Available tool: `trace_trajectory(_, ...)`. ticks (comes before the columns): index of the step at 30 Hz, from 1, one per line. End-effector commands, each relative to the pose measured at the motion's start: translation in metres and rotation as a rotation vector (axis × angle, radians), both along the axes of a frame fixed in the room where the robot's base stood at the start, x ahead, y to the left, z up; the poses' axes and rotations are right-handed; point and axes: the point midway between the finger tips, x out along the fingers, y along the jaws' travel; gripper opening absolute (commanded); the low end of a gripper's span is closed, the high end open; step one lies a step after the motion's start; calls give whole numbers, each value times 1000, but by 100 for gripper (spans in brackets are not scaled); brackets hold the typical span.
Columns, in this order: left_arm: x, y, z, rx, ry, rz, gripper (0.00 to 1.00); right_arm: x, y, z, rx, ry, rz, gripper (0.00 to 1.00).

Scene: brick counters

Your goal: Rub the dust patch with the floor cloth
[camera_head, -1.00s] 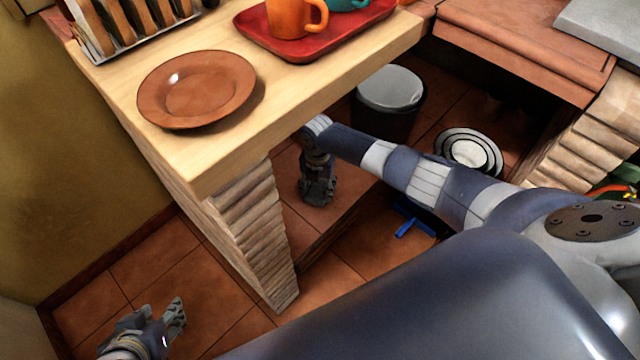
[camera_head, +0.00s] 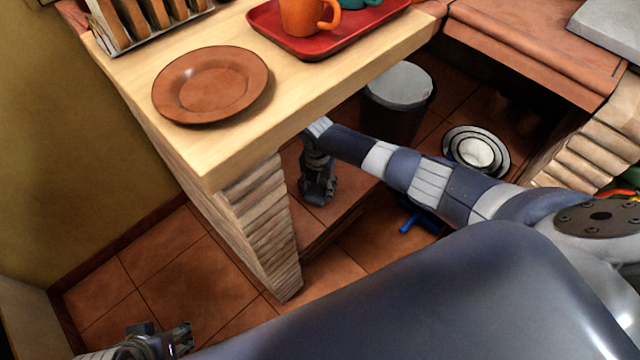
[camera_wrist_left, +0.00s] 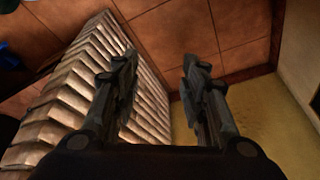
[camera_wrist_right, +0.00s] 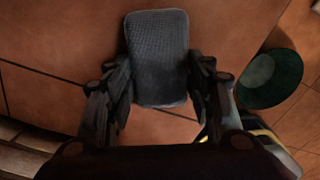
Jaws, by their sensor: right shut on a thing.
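The floor cloth (camera_wrist_right: 158,55) is a grey, textured, rounded pad in the right wrist view. My right gripper (camera_wrist_right: 160,82) is shut on it, with a finger at either side, above or on the terracotta floor; I cannot tell whether the cloth touches the tiles. In the head view my right gripper (camera_head: 318,198) is low beside the brick pillar under the counter, and the cloth cannot be made out there. My left gripper (camera_wrist_left: 160,75) is open and empty near the pillar's other side; it also shows at the lower left of the head view (camera_head: 178,342). I cannot make out the dust patch.
The brick pillar (camera_head: 262,220) carries a wooden counter (camera_head: 290,95) with a brown plate (camera_head: 210,84) and red tray (camera_head: 355,38). A grey-lidded bin (camera_head: 400,88), white round dishes (camera_head: 475,150) and a blue object (camera_head: 418,222) are on the floor beyond.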

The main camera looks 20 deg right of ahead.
Motion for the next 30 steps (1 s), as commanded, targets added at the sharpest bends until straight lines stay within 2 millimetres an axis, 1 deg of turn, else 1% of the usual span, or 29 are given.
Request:
trace_trajectory(6,-2,1,9,1,8,0,40,-8,19,1,1,3,3,30)
trace_trajectory(14,-2,1,11,2,7,1,40,-11,28,-1,1,2,1,30)
trace_trajectory(21,-1,0,18,1,5,0,40,-17,46,0,1,2,2,30)
trace_trajectory(24,-1,0,17,1,5,0,40,-20,53,-1,1,1,2,30)
trace_trajectory(30,0,0,10,2,13,0,40,-23,60,-1,2,2,1,30)
